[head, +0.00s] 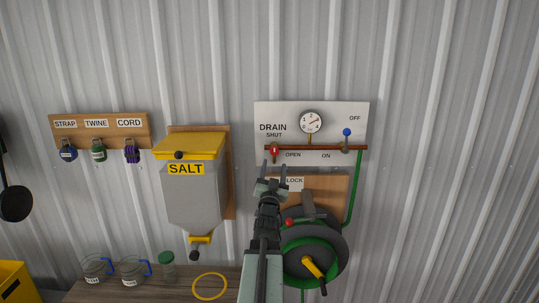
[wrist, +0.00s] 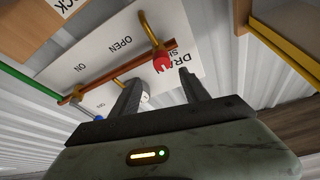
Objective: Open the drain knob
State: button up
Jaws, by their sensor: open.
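The drain knob (head: 274,149) is a small red ball at the left end of a rusty pipe on a white panel (head: 355,112). It sits below the words DRAIN and SHUT, left of OPEN. In the wrist view the red drain knob (wrist: 162,63) is on a curved brass lever. My gripper (head: 274,169) is just below the knob in the head view. In the wrist view my gripper (wrist: 160,77) has its fingers apart, with the knob in line with the gap, near the fingertips. No contact is visible.
A blue knob (head: 347,132) sits on the same pipe (head: 325,148), near ON and OFF, with a gauge (head: 311,123) above. A green hose reel (head: 335,255) is below the panel. A yellow-lidded SALT bin (head: 195,190) is on the left. The wall above is clear.

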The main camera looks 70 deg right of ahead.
aim_at(274, 152)
jog(key=p+x, duration=0.1)
jog(key=x, duration=0.4)
jog(key=p+x, duration=0.1)
jog(key=x, duration=0.1)
jog(key=shift+w+d+p, duration=0.25)
jog(key=shift+w+p, duration=0.05)
jog(key=shift+w, duration=0.1)
jog(key=shift+a, duration=0.1)
jog(key=shift+s, duration=0.1)
grip_shut()
